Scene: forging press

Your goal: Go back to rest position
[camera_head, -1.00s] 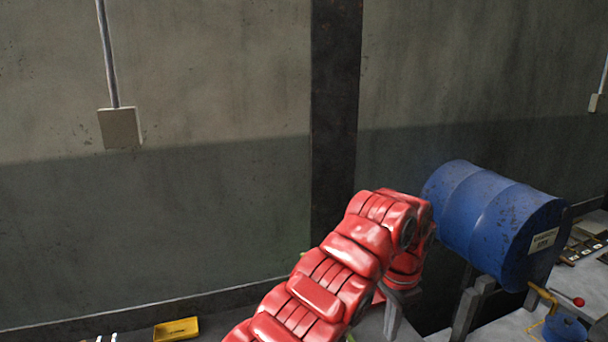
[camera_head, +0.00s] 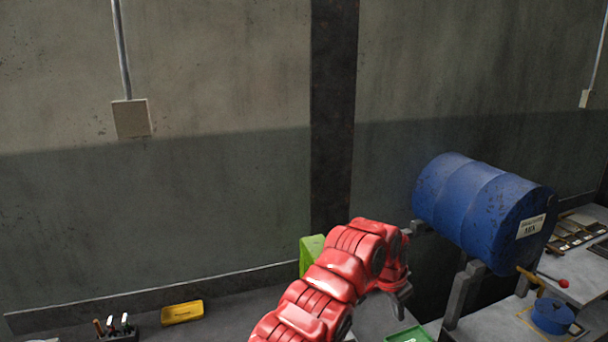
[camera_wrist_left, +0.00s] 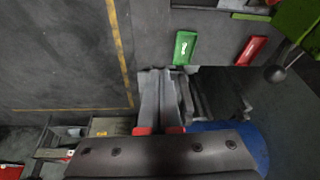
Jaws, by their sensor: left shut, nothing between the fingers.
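My red left arm comes up from the bottom of the head view and bends downward at its end. My left gripper (camera_head: 402,303) points down at the end of it, small and partly hidden by the arm. In the left wrist view its two grey fingers (camera_wrist_left: 160,78) lie close together, shut and with nothing visible between them. My right gripper is in neither view.
A blue drum (camera_head: 482,212) lies on a stand right of my arm. A green box (camera_head: 309,250) is behind the arm. A green tray (camera_head: 408,336) is near the gripper. A yellow tray (camera_head: 182,313) and tool holder (camera_head: 118,331) sit left. A red tray (camera_wrist_left: 251,50) shows in the wrist view.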

